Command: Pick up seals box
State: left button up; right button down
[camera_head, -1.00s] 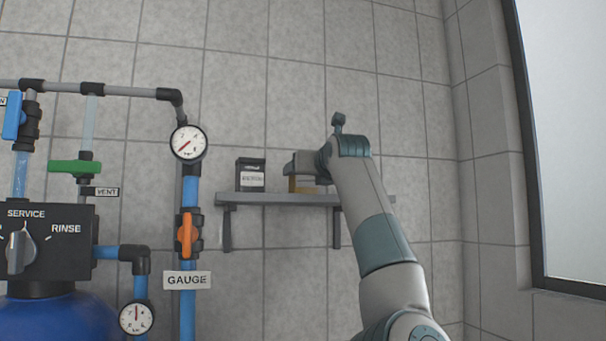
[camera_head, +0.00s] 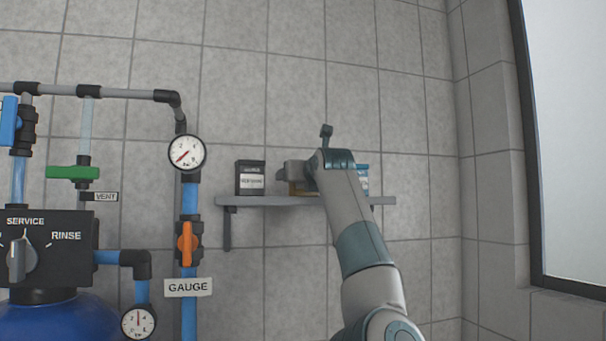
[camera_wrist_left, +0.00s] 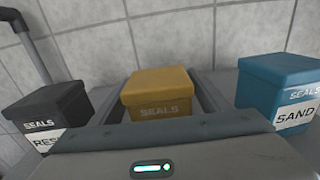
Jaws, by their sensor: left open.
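The yellow-brown box (camera_head: 297,188) marked SEALS stands on the grey wall shelf (camera_head: 268,201), mostly hidden in the head view by my left gripper (camera_head: 291,171). In the left wrist view the box (camera_wrist_left: 160,92) is in the middle, upright with its lid on. The fingers of my left gripper (camera_wrist_left: 163,88) are open, one along each side of the box. Whether they touch it I cannot tell. My right gripper is not in view.
A black box (camera_head: 250,178) stands left of the yellow one, and a blue box (camera_head: 363,179) marked SAND stands right. Both also read SEALS in the wrist view. A pipe with a gauge (camera_head: 187,153) runs left of the shelf. The tiled wall is behind.

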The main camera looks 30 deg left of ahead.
pick_arm(q)
jog(key=shift+w+a, duration=0.15)
jog(key=shift+w, duration=0.05)
dwell(0.3)
jog(key=c, duration=1.2)
jog(key=shift+c, duration=0.2)
jog(key=shift+r, duration=0.2)
